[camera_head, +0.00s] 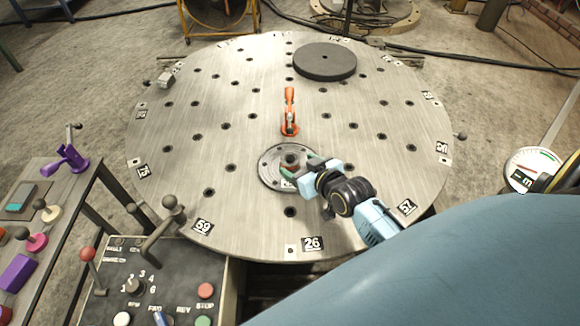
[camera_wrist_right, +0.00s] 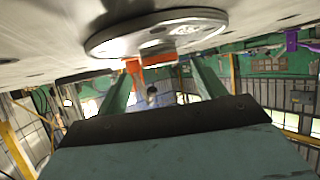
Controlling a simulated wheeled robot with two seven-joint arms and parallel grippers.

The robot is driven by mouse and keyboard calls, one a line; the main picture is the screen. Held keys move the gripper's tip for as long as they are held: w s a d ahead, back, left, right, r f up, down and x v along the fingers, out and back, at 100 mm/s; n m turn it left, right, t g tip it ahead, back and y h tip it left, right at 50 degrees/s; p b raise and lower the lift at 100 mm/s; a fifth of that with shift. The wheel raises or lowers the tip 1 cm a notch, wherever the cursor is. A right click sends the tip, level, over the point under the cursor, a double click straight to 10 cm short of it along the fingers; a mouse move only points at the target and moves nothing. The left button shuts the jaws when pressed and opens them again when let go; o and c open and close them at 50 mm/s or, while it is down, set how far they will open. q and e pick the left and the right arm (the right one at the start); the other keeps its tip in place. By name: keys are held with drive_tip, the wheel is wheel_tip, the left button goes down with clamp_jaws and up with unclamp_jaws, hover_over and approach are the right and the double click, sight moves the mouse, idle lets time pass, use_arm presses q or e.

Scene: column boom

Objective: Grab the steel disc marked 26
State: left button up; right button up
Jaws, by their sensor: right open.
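A small tag on the disc's near side is partly hidden and too small to read. A plate marked 26 (camera_head: 312,243) sits on the table's near rim. My right gripper (camera_head: 306,169) is open and empty, at the right side of the disc's hub. In the right wrist view the disc (camera_wrist_right: 120,37) shows beyond the open fingers (camera_wrist_right: 160,85); contact cannot be told. My left gripper is not in view.
An orange clamp (camera_head: 289,112) stands just behind the disc. A dark round plate (camera_head: 325,61) lies at the back of the table. A control box with levers (camera_head: 150,285) and a side bench (camera_head: 50,215) stand at the left.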

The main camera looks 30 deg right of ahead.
sight(287, 157)
drive_tip(key=x, duration=0.2)
drive_tip(key=shift+w+f, duration=0.15)
drive_tip(key=shift+w, duration=0.15)
drive_tip(key=shift+w+f+b, duration=0.1)
drive_tip(key=shift+w+b, duration=0.05)
drive_tip(key=shift+b, duration=0.15)
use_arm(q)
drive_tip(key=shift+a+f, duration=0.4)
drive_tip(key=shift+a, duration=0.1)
use_arm(e)
clamp_jaws()
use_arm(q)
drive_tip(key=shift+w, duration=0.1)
use_arm(e)
drive_tip(key=shift+w+r, duration=0.15)
drive_tip(key=shift+r, duration=0.1)
